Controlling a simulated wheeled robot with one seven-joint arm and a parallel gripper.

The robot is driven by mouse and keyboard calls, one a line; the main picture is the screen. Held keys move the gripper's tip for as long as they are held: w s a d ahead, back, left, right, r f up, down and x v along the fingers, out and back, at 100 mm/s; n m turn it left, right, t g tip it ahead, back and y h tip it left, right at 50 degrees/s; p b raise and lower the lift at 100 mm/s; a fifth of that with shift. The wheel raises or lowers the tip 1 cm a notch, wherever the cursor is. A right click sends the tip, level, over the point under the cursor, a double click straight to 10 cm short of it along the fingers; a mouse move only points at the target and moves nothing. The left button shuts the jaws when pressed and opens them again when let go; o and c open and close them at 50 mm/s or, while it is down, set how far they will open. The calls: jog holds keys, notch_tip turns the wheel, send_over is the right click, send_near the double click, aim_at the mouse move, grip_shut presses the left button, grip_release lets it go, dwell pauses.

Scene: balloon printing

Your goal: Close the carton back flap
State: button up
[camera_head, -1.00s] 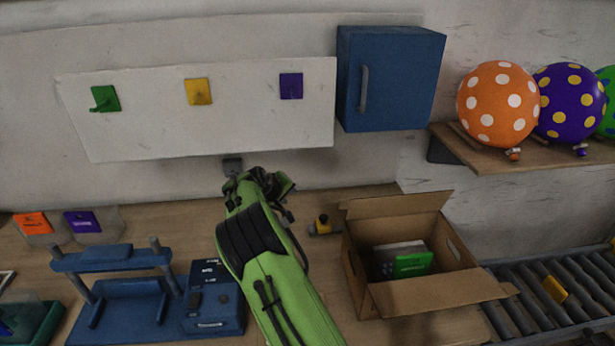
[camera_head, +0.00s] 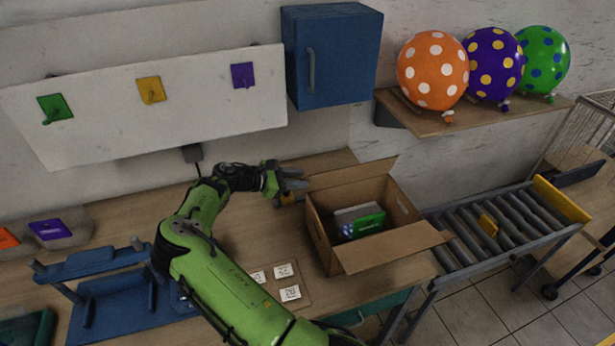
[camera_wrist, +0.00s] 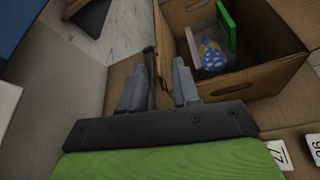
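The open brown carton (camera_head: 330,245) stands on the table. Its back flap (camera_head: 352,177) stands out from the back edge, and its front flap (camera_head: 395,247) is folded outward. My gripper (camera_head: 298,180) is at the carton's back left corner, near the back flap. In the wrist view my gripper (camera_wrist: 160,85) has its fingers apart, with a cardboard panel (camera_wrist: 165,40) of the carton close to them. I cannot tell whether they touch it. A green item (camera_head: 368,224) and a pale item lie inside the carton; the wrist view also shows a blue patterned item (camera_wrist: 212,56).
A blue wall cabinet (camera_head: 332,55) hangs above, and a shelf (camera_head: 480,117) with balloons is at the upper right. A roller conveyor (camera_head: 500,225) stands right of the carton. White number cards (camera_head: 288,293) lie left of it. A blue stand (camera_head: 110,300) is at the left.

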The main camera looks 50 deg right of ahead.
aim_at(308, 179)
jog(key=x, duration=0.4)
jog(key=shift+d, duration=0.1)
grip_shut()
dwell(1.3)
